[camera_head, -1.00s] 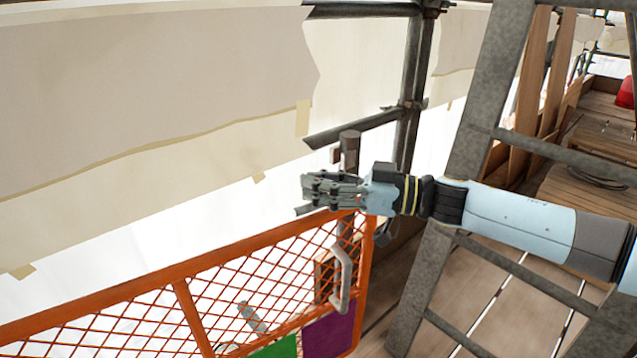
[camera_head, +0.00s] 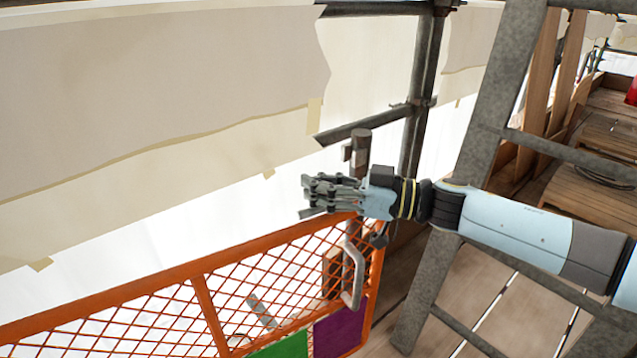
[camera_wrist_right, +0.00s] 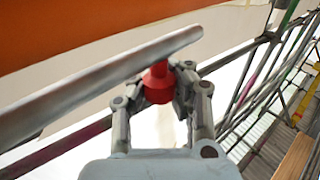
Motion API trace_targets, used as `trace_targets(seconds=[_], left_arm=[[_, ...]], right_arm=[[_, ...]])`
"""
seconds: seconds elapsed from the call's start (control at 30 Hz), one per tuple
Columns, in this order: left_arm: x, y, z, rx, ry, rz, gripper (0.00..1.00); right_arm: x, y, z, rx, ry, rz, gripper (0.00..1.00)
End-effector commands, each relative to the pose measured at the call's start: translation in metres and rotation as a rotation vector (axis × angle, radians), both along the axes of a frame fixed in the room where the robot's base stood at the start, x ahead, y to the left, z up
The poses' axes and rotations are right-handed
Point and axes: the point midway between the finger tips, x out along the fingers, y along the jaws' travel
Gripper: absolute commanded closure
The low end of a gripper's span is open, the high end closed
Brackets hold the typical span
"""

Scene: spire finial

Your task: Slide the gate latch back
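The orange mesh gate (camera_head: 205,310) stands at the lower left of the head view, with a grey handle (camera_head: 354,272) near its right end. My right gripper (camera_head: 308,196) is just above the gate's top rail, near its right corner. In the right wrist view, a red knob (camera_wrist_right: 157,84) on a grey bar (camera_wrist_right: 95,82) sits between the fingertips of this gripper (camera_wrist_right: 160,92). The right-hand finger appears to touch the knob. The bar covers part of the left-hand finger, so contact there is hidden. The head view does not show the knob. My left gripper is not in view.
A grey post (camera_head: 361,150) stands behind my right wrist. A grey ladder-like frame (camera_head: 470,150) rises beside my right forearm. Pale sheeting (camera_head: 160,110) hangs behind the gate. Wooden planks (camera_head: 500,290) form the floor at the right.

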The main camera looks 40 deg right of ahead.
Motion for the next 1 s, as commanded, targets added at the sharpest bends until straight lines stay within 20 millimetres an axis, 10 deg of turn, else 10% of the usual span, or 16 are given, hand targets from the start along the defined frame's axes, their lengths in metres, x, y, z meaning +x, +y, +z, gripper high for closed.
trace_targets(seconds=[0.37, 0.73, 1.0], left_arm=[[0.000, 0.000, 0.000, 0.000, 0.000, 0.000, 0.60], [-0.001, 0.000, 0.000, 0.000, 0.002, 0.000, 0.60], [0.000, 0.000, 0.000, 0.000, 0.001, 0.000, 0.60]], right_arm=[[0.000, 0.000, -0.002, -0.001, 0.003, -0.001, 0.51], [-0.006, -0.005, -0.002, 0.000, 0.004, 0.000, 0.50], [-0.047, -0.039, -0.003, -0.004, 0.008, 0.003, 0.50]])
